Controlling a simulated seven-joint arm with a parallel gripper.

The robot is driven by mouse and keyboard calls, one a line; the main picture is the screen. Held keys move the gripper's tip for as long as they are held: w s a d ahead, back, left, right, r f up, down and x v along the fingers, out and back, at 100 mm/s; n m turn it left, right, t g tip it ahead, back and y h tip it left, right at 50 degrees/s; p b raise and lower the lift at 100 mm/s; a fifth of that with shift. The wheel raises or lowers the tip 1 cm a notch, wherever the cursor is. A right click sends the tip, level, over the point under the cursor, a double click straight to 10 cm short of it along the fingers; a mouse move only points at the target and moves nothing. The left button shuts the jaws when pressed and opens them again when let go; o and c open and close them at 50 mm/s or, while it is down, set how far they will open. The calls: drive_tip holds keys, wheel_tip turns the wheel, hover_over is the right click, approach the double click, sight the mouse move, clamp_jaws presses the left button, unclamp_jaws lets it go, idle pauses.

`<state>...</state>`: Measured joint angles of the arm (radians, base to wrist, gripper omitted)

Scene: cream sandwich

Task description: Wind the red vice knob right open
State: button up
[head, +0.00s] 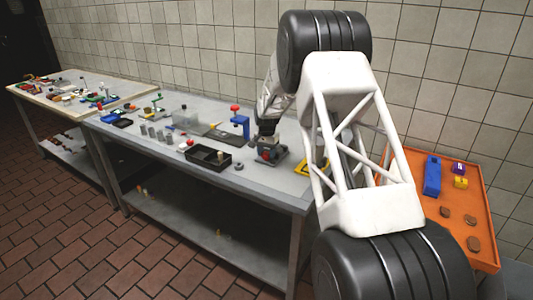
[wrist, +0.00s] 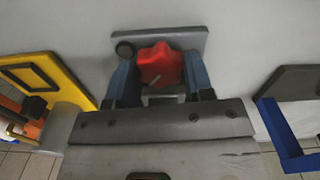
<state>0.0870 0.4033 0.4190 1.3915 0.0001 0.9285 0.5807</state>
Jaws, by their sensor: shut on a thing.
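The red vice knob (wrist: 158,65) is a lobed red piece in the upper middle of the wrist view, with a pale line on its face. It sits in front of the grey vice plate (wrist: 188,38), which has a dark round part at its left end. My gripper (wrist: 161,72) has one blue-grey finger on each side of the knob and is shut on it. In the head view my gripper (head: 267,138) reaches down onto the dark grey vice (head: 275,159) near the workbench's right end. The vice jaws' opening cannot be made out.
A yellow frame (wrist: 50,72) lies left of the vice in the wrist view, and a dark plate with a blue edge (wrist: 282,140) lies right. In the head view a black tray (head: 208,168) and a blue stand (head: 241,125) are close by. An orange table (head: 480,250) stands right.

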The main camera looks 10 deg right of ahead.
sight(267, 153)
drive_tip(key=o, duration=0.9)
drive_tip(key=shift+r, duration=3.95)
